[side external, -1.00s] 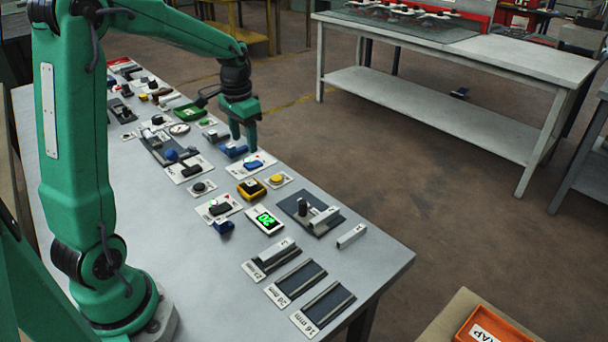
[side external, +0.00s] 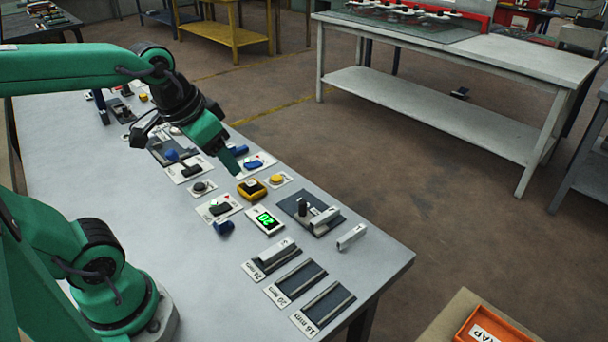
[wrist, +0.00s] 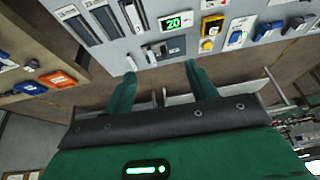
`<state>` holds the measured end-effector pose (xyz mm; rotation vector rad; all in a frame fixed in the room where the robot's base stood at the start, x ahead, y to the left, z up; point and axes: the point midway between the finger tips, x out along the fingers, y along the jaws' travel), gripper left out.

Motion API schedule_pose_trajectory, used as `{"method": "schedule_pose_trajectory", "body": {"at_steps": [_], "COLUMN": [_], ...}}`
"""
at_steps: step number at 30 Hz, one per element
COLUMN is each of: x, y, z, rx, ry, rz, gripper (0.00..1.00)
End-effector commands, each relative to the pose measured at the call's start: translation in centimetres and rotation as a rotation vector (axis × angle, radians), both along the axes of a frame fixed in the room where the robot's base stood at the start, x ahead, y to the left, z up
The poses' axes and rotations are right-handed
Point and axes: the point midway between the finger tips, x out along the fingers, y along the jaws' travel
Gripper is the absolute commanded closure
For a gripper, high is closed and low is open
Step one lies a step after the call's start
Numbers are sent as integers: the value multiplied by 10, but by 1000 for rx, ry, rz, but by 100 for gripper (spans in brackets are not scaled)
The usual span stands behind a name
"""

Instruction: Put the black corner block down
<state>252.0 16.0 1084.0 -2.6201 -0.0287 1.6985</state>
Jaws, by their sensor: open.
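A black block (side external: 220,209) lies on a white card (side external: 237,203) with a red mark, left of the green-lit display in the side view. Another black block (side external: 191,170) lies on a card further back. I cannot tell which is the corner block. My gripper (side external: 238,168) is above the bench, tilted, with one finger pointing down to the right near a blue block (side external: 253,163) on its card. In the wrist view my gripper (wrist: 160,70) is open, with nothing between its fingers.
Slotted holders (side external: 296,280) lie towards the bench's right end. The left front of the bench (side external: 120,190) is bare.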

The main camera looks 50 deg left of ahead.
Motion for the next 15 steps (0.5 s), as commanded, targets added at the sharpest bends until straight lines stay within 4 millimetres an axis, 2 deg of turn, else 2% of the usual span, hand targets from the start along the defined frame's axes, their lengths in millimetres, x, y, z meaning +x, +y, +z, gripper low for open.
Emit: {"method": "schedule_pose_trajectory", "body": {"at_steps": [6, 15], "x": [-23, -29], "y": [-13, -16], "z": [-4, -6], "rx": [-20, -26], "ry": [-59, -71], "rz": [-6, -6], "gripper": [43, 43]}}
